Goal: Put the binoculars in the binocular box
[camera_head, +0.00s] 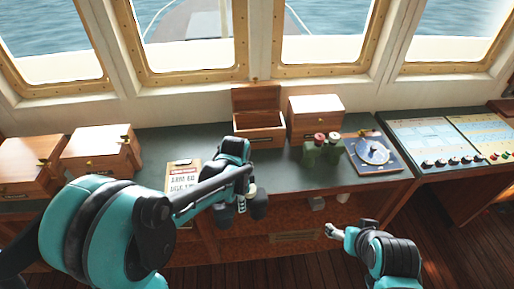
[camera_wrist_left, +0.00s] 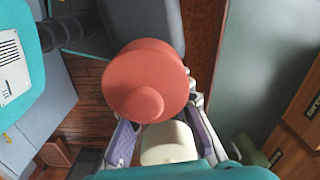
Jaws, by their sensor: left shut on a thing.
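My left gripper (camera_head: 243,196) is in front of the counter's near edge, its fingers mostly hidden by my wrist. The binocular box seems to be the open wooden box (camera_head: 259,134), lid up, at the back of the counter. My right gripper (camera_head: 332,231) is low in front of the counter; its jaws are too small to read.
A closed wooden box (camera_head: 315,115), a round instrument on a blue board (camera_head: 372,152) and a clipboard (camera_head: 183,176) are nearby. More wooden boxes (camera_head: 100,150) stand left. Counter before the open box is clear.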

